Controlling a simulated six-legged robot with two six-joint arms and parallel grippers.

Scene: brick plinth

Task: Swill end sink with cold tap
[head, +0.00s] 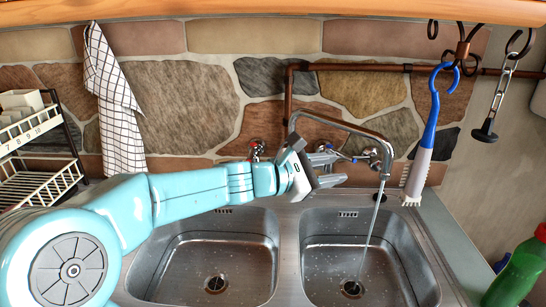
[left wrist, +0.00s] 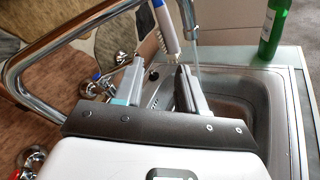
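The end sink (head: 405,265) is the right steel basin. Water runs from the chrome spout (head: 350,126) into it near the drain (head: 352,288). The blue-marked cold tap (head: 362,157) is at the wall behind the basins, partly hidden by my left gripper. My left gripper (head: 338,168) is just left of this tap, above the basins' back edge. In the left wrist view its two fingers (left wrist: 160,66) are apart with nothing gripped between them. The water stream (left wrist: 197,65) shows beyond them. My right gripper is not in view.
A red-marked tap (head: 257,148) is left of my gripper. A blue-handled brush (head: 426,135) hangs at the right, near a plug on a chain (head: 487,132). A green bottle (head: 522,270) stands at the right. A checked towel (head: 115,105) and dish rack (head: 40,180) are left.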

